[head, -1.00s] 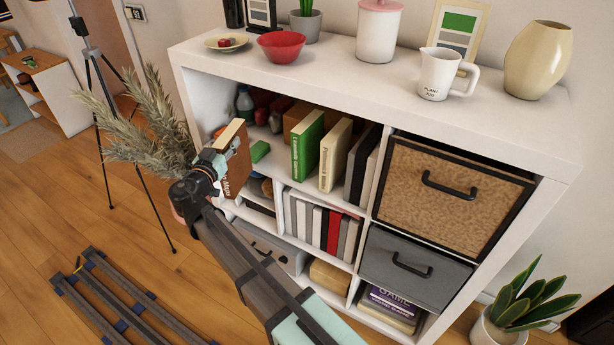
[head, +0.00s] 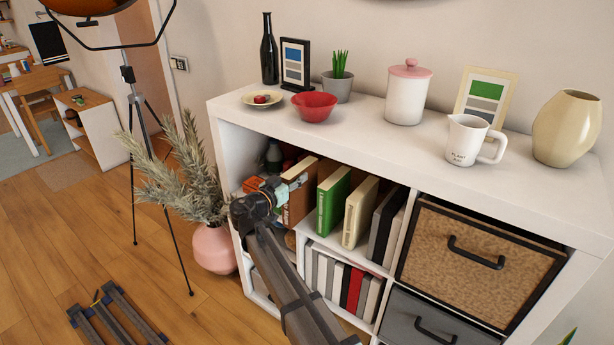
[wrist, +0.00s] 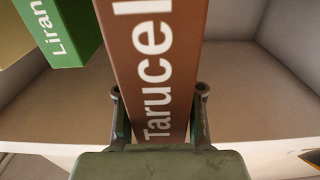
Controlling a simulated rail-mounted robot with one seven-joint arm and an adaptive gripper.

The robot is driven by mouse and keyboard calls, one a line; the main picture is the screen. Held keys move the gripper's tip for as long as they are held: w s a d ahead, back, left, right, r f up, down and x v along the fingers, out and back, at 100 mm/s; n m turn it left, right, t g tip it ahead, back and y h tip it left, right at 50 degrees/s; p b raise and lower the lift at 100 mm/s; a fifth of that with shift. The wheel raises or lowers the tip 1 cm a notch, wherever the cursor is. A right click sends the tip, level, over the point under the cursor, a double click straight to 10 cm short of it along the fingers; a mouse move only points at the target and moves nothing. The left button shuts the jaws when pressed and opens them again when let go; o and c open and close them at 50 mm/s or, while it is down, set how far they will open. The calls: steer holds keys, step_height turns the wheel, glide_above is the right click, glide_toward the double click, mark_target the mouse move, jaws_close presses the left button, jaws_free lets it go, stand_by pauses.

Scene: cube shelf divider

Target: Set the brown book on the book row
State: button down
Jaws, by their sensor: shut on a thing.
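The brown book (head: 299,205) stands roughly upright at the front of the upper left shelf compartment, left of the green book (head: 332,203). In the wrist view its spine (wrist: 150,60) reads "Tarucel", and a gap separates it from the green book (wrist: 62,30). My gripper (wrist: 159,92) is shut on the brown book, one finger on each side of the spine. The gripper also shows at the compartment opening in the head view (head: 284,193). The book row continues right with a cream book (head: 360,212) and dark and grey books (head: 385,225).
The white shelf unit (head: 400,160) has its top board just above the books. A red bowl (head: 314,106) and a white mug (head: 466,140) stand on top. A dark bottle-like item (head: 273,155) is inside at left. A pink vase (head: 213,248) stands beside the unit.

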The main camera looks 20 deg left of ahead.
steer(key=p+x, duration=0.1)
steer(key=x, duration=0.4)
steer(key=shift+w+d+r, duration=0.1)
steer(key=shift+w, duration=0.3)
step_height(320, 180, down, 4)
steer(key=shift+r+p, duration=0.25)
steer(key=shift+p, duration=0.3)
steer(key=shift+f+b, duration=0.2)
steer(key=shift+b, duration=0.1)
steer(key=c, duration=0.7)
jaws_free()
steer(key=shift+r+p, duration=0.2)
steer(key=shift+p, duration=0.15)
steer(key=b, duration=0.3)
glide_toward(306, 168)
steer(key=f, duration=0.2)
steer(key=a+f, duration=0.1)
steer(key=w+f, duration=0.1)
steer(key=f, duration=0.1)
steer(key=shift+a+f, duration=0.25)
steer(key=shift+f, duration=0.05)
